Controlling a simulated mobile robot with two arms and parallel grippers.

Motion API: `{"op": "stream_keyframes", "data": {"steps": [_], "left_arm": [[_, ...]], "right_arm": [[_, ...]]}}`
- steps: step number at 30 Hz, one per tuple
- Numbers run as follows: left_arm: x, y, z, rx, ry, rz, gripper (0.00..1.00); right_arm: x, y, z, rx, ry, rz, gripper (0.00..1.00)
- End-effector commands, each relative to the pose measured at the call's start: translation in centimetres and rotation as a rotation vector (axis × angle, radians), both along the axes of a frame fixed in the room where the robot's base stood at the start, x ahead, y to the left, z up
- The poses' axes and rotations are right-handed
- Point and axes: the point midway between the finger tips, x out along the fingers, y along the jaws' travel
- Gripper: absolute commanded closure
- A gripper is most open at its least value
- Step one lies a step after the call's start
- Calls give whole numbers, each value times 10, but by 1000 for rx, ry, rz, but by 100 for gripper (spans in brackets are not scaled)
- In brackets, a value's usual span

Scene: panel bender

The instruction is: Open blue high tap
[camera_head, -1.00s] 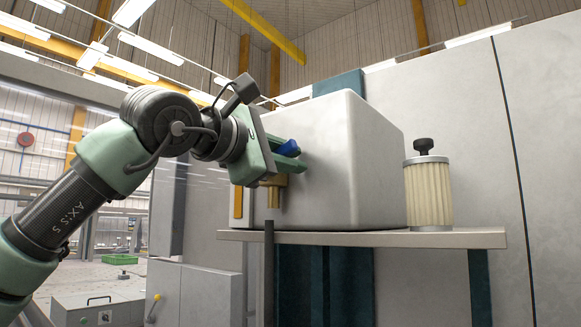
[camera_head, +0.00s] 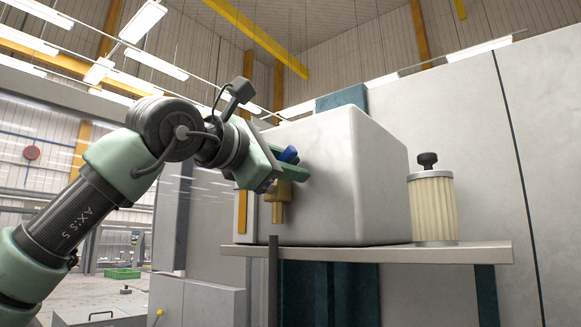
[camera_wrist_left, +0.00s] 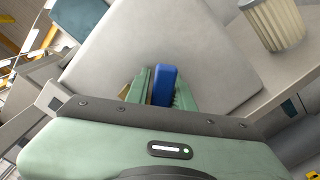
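The blue tap handle (camera_head: 289,154) sits above a brass tap body (camera_head: 279,197) on the side of a light grey box. My left gripper (camera_head: 293,165) is at the tap, with its green fingers around the handle. In the left wrist view the blue handle (camera_wrist_left: 164,86) stands between the two fingers (camera_wrist_left: 161,92), close to both. Whether they are clamped on it cannot be told. Part of the handle and tap is hidden behind the fingers. My right gripper is in neither view.
The grey box (camera_head: 340,185) stands on a shelf (camera_head: 450,254), with a pleated cream filter (camera_head: 432,207) with a black knob to its right. Large grey panels (camera_head: 470,130) rise behind.

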Motion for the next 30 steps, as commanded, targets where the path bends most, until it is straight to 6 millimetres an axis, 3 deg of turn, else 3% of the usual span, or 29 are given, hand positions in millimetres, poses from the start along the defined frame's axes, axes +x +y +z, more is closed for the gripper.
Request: {"op": "stream_keyframes", "data": {"steps": [12,24,30], "left_arm": [[-3,2,-2,0,2,-1,60],[-52,37,-3,0,0,0,60],[-62,45,-1,0,2,-1,60]], "right_arm": [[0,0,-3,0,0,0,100],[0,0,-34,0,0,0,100],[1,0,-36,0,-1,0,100]]}}
